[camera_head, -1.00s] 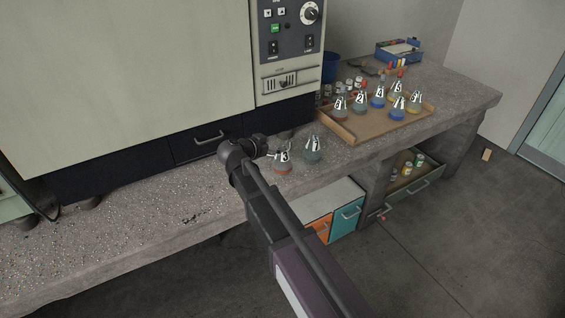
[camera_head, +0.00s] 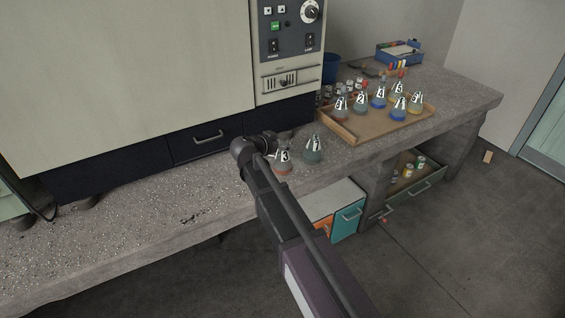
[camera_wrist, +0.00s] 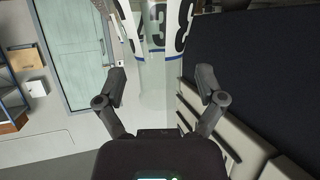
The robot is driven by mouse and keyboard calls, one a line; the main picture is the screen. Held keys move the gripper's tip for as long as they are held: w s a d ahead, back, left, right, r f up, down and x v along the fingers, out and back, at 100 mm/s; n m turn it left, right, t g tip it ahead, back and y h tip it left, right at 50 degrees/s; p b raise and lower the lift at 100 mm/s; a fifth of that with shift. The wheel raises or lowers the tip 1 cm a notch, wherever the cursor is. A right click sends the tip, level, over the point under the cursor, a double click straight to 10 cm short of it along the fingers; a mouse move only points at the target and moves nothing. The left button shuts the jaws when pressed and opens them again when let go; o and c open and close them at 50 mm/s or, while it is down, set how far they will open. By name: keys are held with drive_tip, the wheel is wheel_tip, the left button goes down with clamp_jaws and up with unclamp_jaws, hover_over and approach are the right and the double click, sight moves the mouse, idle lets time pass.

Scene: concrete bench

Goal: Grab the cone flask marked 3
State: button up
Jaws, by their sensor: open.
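A clear cone flask (camera_wrist: 153,75) fills the space ahead of my gripper (camera_wrist: 160,78) in the wrist view, with a label reading 3 and parts of other digits at its sides. My gripper is open, its two fingers on either side of the flask; I cannot tell whether they touch it.
A wooden tray (camera_head: 352,137) with several numbered flasks stands further right on the bench (camera_head: 130,225). A large cabinet (camera_head: 130,60) stands behind on the left. A blue box (camera_head: 398,52) is at the far back. The bench's front left is clear.

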clamp_jaws()
idle(0.3)
drive_tip(key=shift+r, duration=0.2)
wheel_tip(320, 180, up, 3)
drive_tip(key=p, duration=0.3)
drive_tip(key=shift+s+r+p, duration=0.25)
drive_tip(key=shift+r+p, duration=0.05)
drive_tip(key=shift+p, duration=0.25)
drive_tip(key=s+d+r, duration=0.1)
drive_tip(key=s+d, duration=0.1)
drive_tip(key=s, duration=1.3)
drive_tip(key=shift+s+p, duration=0.2)
drive_tip(key=shift+p, duration=0.25)
